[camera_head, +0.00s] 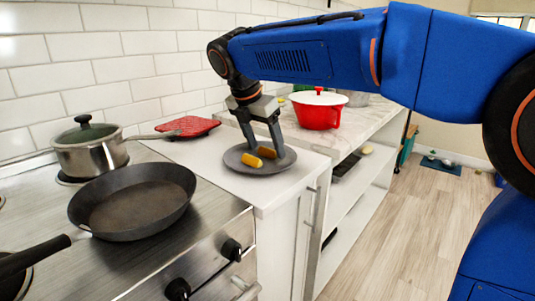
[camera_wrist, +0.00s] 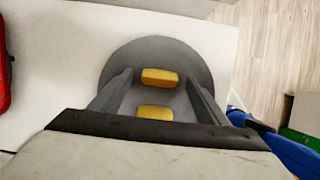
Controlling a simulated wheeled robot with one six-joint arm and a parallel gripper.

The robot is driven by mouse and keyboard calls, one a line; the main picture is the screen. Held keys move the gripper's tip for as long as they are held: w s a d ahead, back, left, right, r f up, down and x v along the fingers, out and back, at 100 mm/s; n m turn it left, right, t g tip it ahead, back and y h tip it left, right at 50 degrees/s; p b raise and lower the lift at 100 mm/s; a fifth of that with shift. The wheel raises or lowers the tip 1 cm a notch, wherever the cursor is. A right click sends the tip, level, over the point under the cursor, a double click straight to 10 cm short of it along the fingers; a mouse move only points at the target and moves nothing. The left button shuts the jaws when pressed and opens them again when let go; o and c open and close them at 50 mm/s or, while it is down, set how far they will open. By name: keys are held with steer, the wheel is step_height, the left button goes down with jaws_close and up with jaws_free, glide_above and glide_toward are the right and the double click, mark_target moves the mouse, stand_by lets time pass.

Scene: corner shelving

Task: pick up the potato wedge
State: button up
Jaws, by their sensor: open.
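Two yellow-orange potato wedges lie on a dark grey round plate (camera_head: 232,160) on the white counter. In the head view one potato wedge (camera_head: 250,161) is nearer the plate's front and the other wedge (camera_head: 266,152) is between the fingers. In the wrist view one wedge (camera_wrist: 160,77) lies between the fingertips and the other wedge (camera_wrist: 155,112) lies closer to the palm. My gripper (camera_head: 263,148) is open, pointing down over the plate, with a finger on each side of the wedges. It also shows in the wrist view (camera_wrist: 158,75). Whether the fingers touch the plate I cannot tell.
A black frying pan (camera_head: 135,201) and a lidded pot (camera_head: 90,148) stand on the stove to the left. A red pot holder (camera_head: 187,126) lies behind the plate. A red pot (camera_head: 318,110) with a white lid stands behind right.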

steer(key=shift+w+d+f, duration=0.1)
steer(key=shift+f, duration=0.1)
steer(key=c, duration=1.1)
